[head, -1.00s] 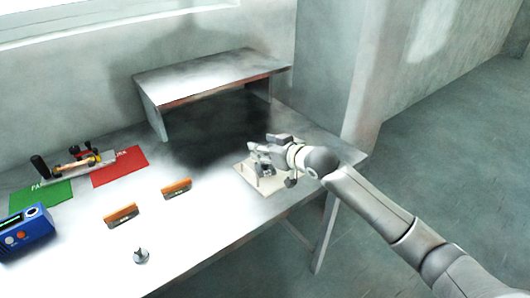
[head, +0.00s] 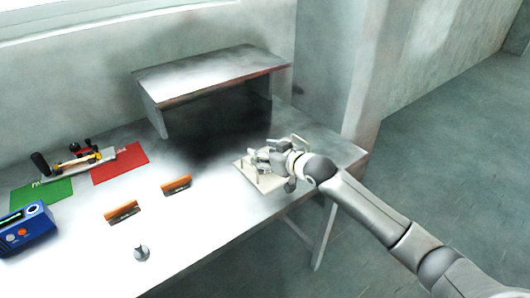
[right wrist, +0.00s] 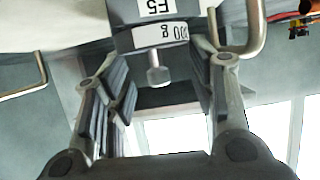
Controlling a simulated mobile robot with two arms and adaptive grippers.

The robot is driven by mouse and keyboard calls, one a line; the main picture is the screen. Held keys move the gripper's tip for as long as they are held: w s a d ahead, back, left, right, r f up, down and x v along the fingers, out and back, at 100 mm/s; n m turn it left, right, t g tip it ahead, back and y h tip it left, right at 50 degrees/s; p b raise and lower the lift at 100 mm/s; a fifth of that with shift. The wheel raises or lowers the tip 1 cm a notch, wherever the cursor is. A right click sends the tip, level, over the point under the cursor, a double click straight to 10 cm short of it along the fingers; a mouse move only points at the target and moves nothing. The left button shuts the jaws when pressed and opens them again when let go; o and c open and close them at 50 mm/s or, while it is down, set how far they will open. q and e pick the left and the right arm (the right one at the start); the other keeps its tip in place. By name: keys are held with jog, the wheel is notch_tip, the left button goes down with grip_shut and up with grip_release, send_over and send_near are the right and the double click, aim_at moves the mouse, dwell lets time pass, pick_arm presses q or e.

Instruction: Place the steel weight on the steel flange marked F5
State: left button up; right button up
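The steel weight (right wrist: 161,38) shows in the right wrist view as a grey cylinder with a white gram label and a small knob. It is upside down in the picture and rests against the grey flange (right wrist: 124,13) labelled F5. My right gripper (right wrist: 160,92) is open, with its fingers apart on either side of the knob and clear of it. In the head view my right gripper (head: 268,155) is over a pale base plate (head: 267,184), and hides the weight and flange there. My left gripper is not in view.
A small grey knobbed piece (head: 141,253) stands near the table's front. Left are a blue device (head: 27,229), green (head: 50,194) and red (head: 121,162) mats and a clamp fixture (head: 75,160). A raised shelf (head: 212,72) stands behind.

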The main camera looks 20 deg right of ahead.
jog(key=shift+o, duration=1.1)
jog(key=shift+r, duration=0.1)
jog(key=shift+r, duration=0.35)
jog(key=shift+s+r, duration=0.15)
jog(key=shift+r, duration=0.1)
jog(key=v, duration=1.1)
jog(key=shift+s+d+b, duration=0.15)
jog(key=shift+s+b, duration=0.15)
jog(key=shift+s, duration=0.05)
